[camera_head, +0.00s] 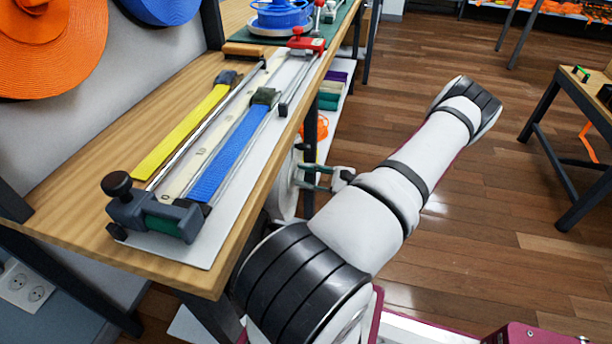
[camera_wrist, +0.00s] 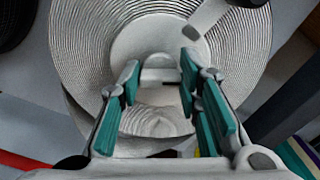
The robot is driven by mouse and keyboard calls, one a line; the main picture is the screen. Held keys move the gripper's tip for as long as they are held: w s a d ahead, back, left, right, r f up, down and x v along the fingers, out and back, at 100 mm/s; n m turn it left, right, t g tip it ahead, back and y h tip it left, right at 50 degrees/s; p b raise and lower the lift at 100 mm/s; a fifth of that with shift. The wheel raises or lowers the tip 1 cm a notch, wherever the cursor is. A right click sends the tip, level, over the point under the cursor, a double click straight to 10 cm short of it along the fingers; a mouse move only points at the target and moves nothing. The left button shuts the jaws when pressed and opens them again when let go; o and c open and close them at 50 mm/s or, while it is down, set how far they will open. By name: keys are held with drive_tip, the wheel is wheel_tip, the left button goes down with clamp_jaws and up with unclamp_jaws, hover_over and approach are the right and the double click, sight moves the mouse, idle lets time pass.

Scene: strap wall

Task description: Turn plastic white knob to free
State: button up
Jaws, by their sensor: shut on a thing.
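A large pale ridged disc (camera_wrist: 85,45), like a reel of wound strap, fills the wrist view. At its centre is a smooth pale hub, with the plastic white knob (camera_wrist: 160,95) standing out between my teal fingers. My gripper (camera_wrist: 159,80) is shut on the knob, one pair of finger pads on each side. In the head view my gripper (camera_head: 304,178) reaches under the table's edge to the white disc (camera_head: 287,186), which is partly hidden by the table and my arm. I cannot read the knob's turn position or any marking.
A wooden table (camera_head: 60,205) above the disc carries a strap rig with yellow (camera_head: 180,132) and blue (camera_head: 230,152) straps. A dark table leg (camera_head: 310,135) stands close beside my gripper. Open wooden floor (camera_head: 500,160) lies to the right.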

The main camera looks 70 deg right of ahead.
drive_tip(key=n, duration=0.6)
drive_tip(key=shift+a+f, duration=0.1)
drive_tip(key=n+b, duration=0.1)
drive_tip(key=n, duration=0.5)
drive_tip(key=shift+f+n, duration=0.15)
drive_tip(key=shift+n, duration=0.15)
idle(0.3)
drive_tip(key=o, duration=1.1)
drive_tip(key=shift+o, duration=0.2)
drive_tip(key=shift+s, duration=0.1)
drive_tip(key=s+d, duration=0.1)
drive_tip(key=s, duration=1)
drive_tip(key=shift+s, duration=0.4)
